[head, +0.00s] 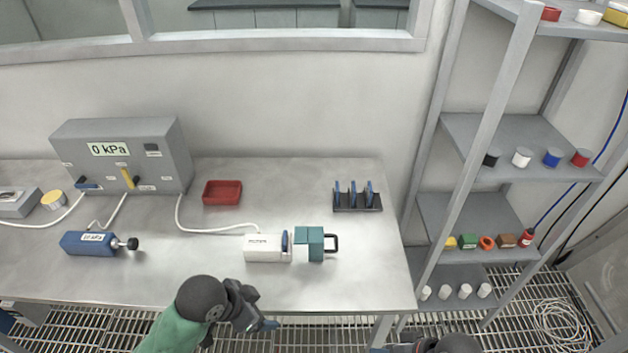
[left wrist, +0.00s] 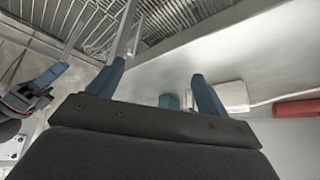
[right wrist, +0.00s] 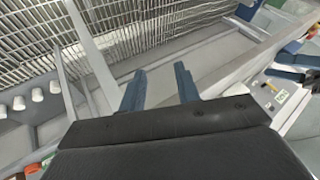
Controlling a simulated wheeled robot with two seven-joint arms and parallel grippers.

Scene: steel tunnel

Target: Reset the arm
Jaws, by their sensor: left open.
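My left arm comes in at the bottom of the head view in a green sleeve. Its left gripper (head: 265,324) is just off the table's front edge. In the left wrist view the left gripper (left wrist: 158,72) has its two blue fingers wide apart with nothing between them. My right arm shows only partly at the bottom of the head view. In the right wrist view the right gripper (right wrist: 160,70) has its blue fingers apart and empty. Neither gripper touches the table or anything on it, as far as I can see.
The steel table (head: 300,180) holds a pressure box (head: 160,165), blue cylinder (head: 88,243), red tray (head: 222,192), white unit (head: 263,248) with teal block (head: 315,243), and black rack (head: 357,207). Grey shelves (head: 490,135) stand right. The floor is grating.

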